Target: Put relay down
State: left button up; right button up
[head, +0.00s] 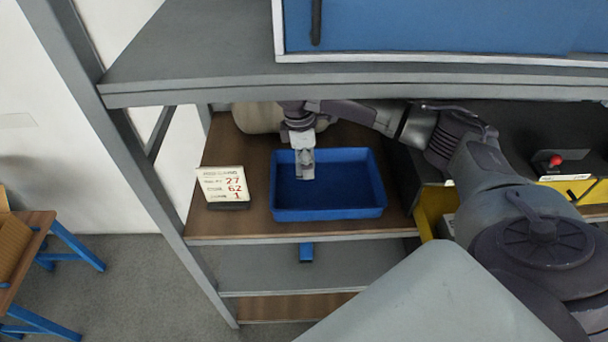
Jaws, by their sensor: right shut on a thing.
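My right arm reaches in from the right, under the upper shelf. My right gripper (304,172) points down over the left part of a blue tray (332,213) on the brown shelf. It is shut on the relay, which is too small and too much covered by the fingers to make out clearly. I cannot tell whether the relay touches the tray's floor. The part of the tray's inside that shows looks empty. My left gripper is not in view.
A white sign with red numbers (223,185) stands left of the tray. A grey upper shelf edge (350,85) runs above my arm. Right of the tray are a yellow bin (428,213) and a box with a red button (556,161). A wooden table (32,232) stands far left.

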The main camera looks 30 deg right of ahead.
aim_at(305, 189)
jog(key=shift+w+a+f, duration=0.2)
jog(key=shift+a+f, duration=0.35)
jog(key=shift+f, duration=0.2)
jog(key=shift+d+f, duration=0.15)
jog(key=shift+f, duration=0.5)
notch_tip(305, 189, down, 4)
jog(key=shift+r+p, duration=0.2)
jog(key=shift+p, duration=0.35)
jog(key=shift+f, duration=0.3)
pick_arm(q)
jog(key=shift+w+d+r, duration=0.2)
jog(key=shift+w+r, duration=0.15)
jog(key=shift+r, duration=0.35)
pick_arm(e)
jog(key=o, duration=1.3)
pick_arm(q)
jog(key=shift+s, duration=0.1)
